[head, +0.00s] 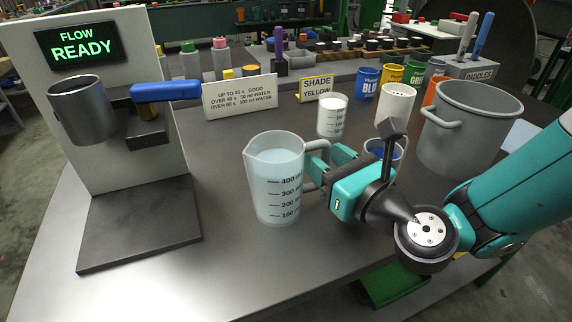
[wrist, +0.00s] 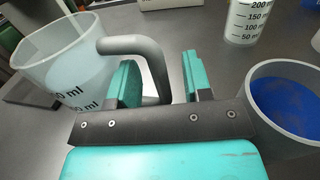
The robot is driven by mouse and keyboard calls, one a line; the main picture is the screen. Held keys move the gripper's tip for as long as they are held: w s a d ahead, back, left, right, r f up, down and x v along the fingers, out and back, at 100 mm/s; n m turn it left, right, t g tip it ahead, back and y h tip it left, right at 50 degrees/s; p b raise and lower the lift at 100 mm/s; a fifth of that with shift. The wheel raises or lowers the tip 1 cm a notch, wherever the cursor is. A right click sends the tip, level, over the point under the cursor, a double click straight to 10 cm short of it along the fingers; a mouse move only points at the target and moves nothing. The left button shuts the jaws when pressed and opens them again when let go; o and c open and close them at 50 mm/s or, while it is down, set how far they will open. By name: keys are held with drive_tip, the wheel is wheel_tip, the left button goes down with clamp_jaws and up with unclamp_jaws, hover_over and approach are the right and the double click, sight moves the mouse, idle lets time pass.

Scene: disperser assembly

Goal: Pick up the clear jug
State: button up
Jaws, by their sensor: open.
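The clear jug (head: 275,190) stands upright on the dark table, with volume marks on its side and pale liquid inside. Its grey handle points right, toward my gripper. My gripper (head: 322,155) is open at the handle side of the jug. In the wrist view the jug (wrist: 62,62) is at the left, and its handle (wrist: 150,62) reaches in between the two teal fingers of my gripper (wrist: 163,82). One finger is on the jug side of the handle and the other on the right, with a visible gap at the right finger.
A smaller marked beaker (head: 332,118) stands behind the jug. A cup with blue contents (wrist: 290,105) is close to the right of my gripper. A large grey pot (head: 465,125) stands at the right. A flow stand with a metal cup (head: 80,110) is at the left. The front table is clear.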

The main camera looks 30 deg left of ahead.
drive_tip(key=shift+w+a+r+p, duration=0.3)
drive_tip(key=shift+w+a+p, duration=0.15)
drive_tip(key=shift+a+p, duration=0.35)
drive_tip(key=shift+w+a+f, duration=0.15)
drive_tip(key=shift+a+f, duration=0.1)
drive_tip(key=shift+a, duration=0.05)
clamp_jaws()
drive_tip(key=shift+r+p, duration=0.3)
